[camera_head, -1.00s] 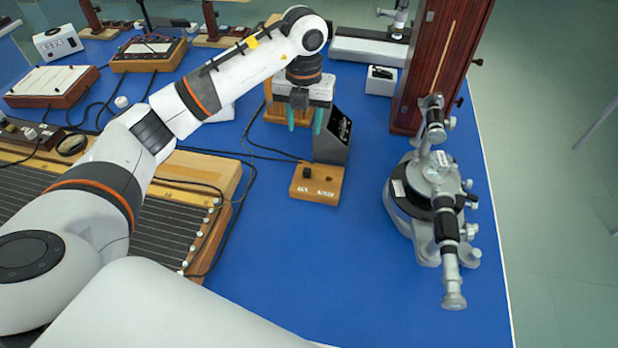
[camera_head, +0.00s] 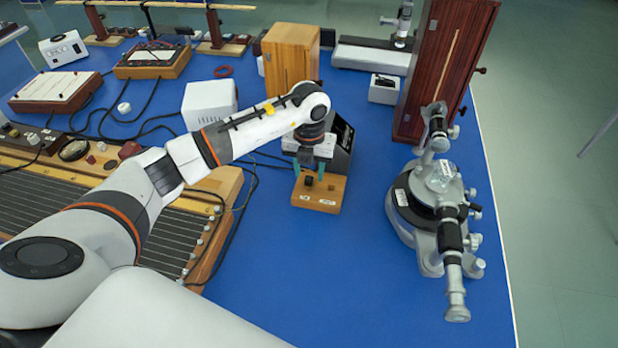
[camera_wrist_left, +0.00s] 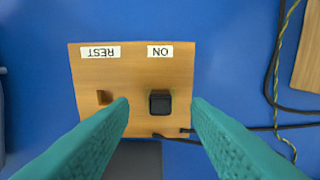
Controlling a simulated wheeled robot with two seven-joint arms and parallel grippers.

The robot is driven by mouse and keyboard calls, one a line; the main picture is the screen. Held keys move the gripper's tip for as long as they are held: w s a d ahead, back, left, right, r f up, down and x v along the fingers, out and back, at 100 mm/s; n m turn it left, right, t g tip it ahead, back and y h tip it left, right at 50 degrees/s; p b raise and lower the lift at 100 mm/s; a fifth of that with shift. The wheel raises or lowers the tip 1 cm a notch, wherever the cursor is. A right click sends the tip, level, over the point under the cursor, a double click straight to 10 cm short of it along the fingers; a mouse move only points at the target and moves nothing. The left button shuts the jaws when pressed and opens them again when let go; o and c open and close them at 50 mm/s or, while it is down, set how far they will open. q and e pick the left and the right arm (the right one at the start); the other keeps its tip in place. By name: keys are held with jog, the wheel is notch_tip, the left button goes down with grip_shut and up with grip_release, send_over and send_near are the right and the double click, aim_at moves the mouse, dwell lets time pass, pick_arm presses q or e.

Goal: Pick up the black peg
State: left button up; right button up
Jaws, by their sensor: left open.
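The black peg (camera_head: 308,181) stands in a wooden block (camera_head: 325,205) on the blue table. In the left wrist view the peg (camera_wrist_left: 160,102) is a dark square on the block (camera_wrist_left: 130,70), below the label ON. An empty square hole (camera_wrist_left: 105,97) is beside it, below the label REST. My left gripper (camera_head: 308,175) has its teal fingers over the block. In the wrist view its open fingers (camera_wrist_left: 160,105) lie on either side of the peg, with gaps between. I cannot tell the exact height of the fingertips. My right gripper is not in view.
A dark sloped panel (camera_head: 341,140) stands just behind the block. A metal spectrometer (camera_head: 440,205) is to the right, near the table edge. A wooden resistance board (camera_head: 190,230) is at left. Black cables run behind the block. Blue table in front is clear.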

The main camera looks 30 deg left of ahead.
pick_arm(q)
jog(key=shift+f, duration=1.1)
grip_shut()
